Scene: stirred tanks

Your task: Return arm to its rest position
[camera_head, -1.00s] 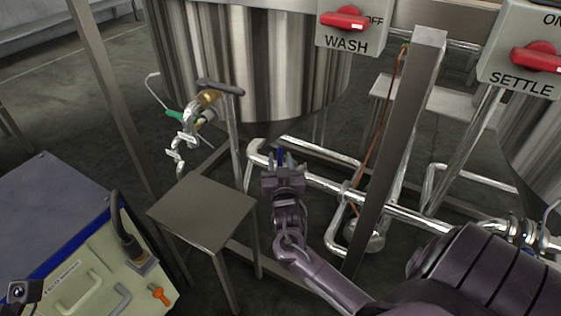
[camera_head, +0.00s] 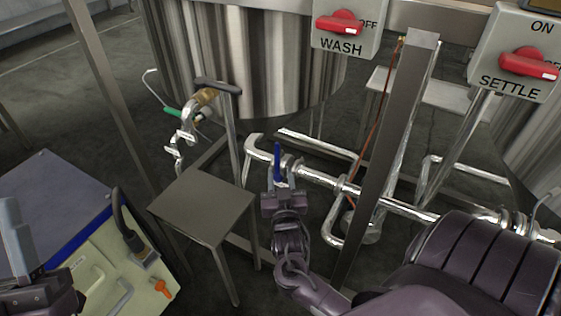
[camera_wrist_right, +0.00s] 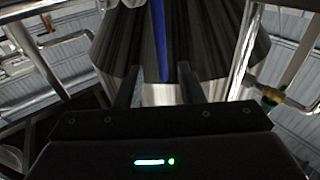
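My right gripper (camera_head: 280,186) is in the middle of the head view, just below an upright blue valve handle (camera_head: 278,160) on the metal pipe. The blue handle (camera_wrist_right: 158,35) also shows there, beyond the fingertips. My left gripper (camera_head: 22,250) shows partly at the left edge, above the control box; how far its fingers are apart is hidden.
A small metal table (camera_head: 203,208) stands left of my right arm. A slanted steel post (camera_head: 385,150) stands to the right. The steel tank (camera_head: 255,65) and WASH switch box (camera_head: 345,28) are behind. The control box (camera_head: 95,270) is at lower left.

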